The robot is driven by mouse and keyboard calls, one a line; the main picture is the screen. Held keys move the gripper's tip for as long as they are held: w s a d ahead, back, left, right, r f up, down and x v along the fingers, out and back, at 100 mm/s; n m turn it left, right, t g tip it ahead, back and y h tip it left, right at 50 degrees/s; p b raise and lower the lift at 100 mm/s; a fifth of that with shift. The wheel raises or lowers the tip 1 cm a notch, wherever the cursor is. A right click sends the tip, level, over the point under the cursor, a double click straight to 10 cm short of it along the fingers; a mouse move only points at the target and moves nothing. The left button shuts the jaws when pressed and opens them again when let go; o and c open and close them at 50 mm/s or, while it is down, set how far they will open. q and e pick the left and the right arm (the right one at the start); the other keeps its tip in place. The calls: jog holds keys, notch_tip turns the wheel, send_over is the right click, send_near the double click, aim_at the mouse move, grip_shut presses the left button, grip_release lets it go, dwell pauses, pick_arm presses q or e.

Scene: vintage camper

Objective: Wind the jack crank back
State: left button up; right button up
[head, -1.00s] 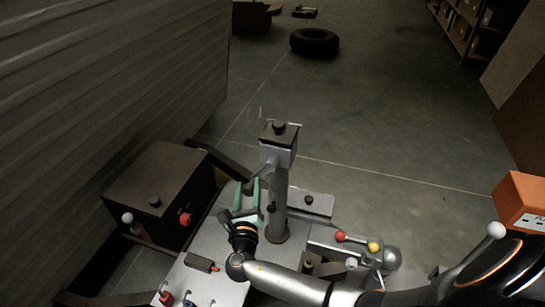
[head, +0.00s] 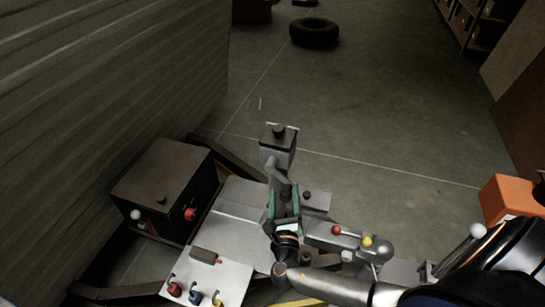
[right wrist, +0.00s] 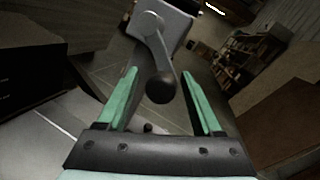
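The jack is a grey post with a box-shaped head (head: 278,140) standing on the trailer tongue. Its crank arm (head: 274,172) hangs from the head, slanting down and right, and ends in a dark round knob (right wrist: 161,88). My right gripper (head: 284,196) is at the knob, in front of the post. In the right wrist view its green fingers (right wrist: 160,100) stand apart on either side of the knob, with gaps showing on both sides, so it looks open. The gripper hides most of the lower post. My left gripper is not in view.
A dark box (head: 165,190) with a red knob stands on the left beside the ribbed trailer wall (head: 100,80). A coupler with red and yellow knobs (head: 345,240) lies right of my gripper. An orange box (head: 505,200) is at the right edge. A tyre (head: 314,33) lies on open floor behind.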

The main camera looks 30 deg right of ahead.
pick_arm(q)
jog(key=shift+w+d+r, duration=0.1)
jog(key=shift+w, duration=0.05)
pick_arm(e)
jog(key=shift+s+a, duration=0.2)
jog(key=shift+a, duration=0.05)
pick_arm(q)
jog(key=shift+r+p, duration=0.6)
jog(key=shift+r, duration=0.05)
pick_arm(e)
jog(key=s+a, duration=0.3)
jog(key=shift+a, duration=0.15)
jog(key=shift+w, duration=0.1)
